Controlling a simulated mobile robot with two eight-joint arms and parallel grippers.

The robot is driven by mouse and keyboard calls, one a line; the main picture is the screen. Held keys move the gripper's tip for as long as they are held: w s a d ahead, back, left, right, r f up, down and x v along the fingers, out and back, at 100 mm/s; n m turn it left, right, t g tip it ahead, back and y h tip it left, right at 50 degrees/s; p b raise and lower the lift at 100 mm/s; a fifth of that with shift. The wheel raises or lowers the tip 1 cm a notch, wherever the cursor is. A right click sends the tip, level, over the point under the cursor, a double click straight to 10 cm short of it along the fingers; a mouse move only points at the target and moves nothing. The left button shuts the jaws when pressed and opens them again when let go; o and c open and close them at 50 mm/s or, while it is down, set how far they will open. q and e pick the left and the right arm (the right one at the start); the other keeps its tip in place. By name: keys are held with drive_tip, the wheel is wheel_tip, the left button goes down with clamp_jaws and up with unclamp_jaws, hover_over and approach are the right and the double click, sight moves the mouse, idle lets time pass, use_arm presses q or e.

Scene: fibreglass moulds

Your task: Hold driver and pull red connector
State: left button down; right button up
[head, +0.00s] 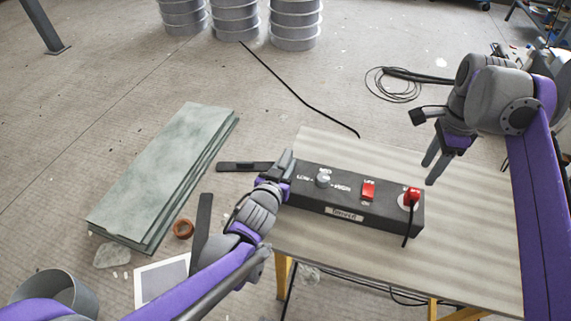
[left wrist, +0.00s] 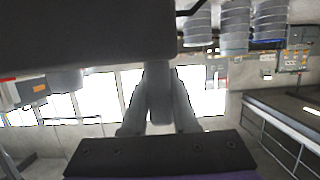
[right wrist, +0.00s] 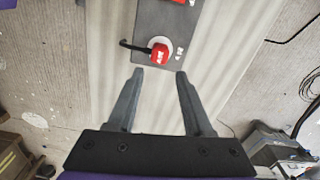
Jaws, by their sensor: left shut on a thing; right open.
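The driver (head: 345,207) is a long dark grey box on a table, with a knob, a red switch (head: 368,190) and a label on it. The red connector (head: 411,196) sits on its right end, with a black cable hanging over the front; it also shows in the right wrist view (right wrist: 160,54). My left gripper (head: 283,172) is shut on the driver's left end; in the left wrist view the driver (left wrist: 80,35) fills the upper left. My right gripper (head: 434,165) is open and empty, above and beside the connector, apart from it; its fingers (right wrist: 158,80) show in the right wrist view.
The table (head: 465,235) has clear room right of the driver. A stack of greenish sheets (head: 165,170) lies at left, near an orange-brown ring (head: 183,229) and a grey pot (head: 55,295). Metal drums (head: 237,20) stand at the back. A cable coil (head: 393,85) lies behind the table.

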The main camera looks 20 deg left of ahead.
sight(415, 191)
drive_tip(key=shift+o, duration=1.2)
drive_tip(key=shift+f, duration=0.3)
drive_tip(key=shift+f+m, duration=0.8)
drive_tip(key=shift+f, duration=0.05)
drive_tip(key=shift+f, duration=4.5)
clamp_jaws()
drive_tip(key=shift+r, duration=0.1)
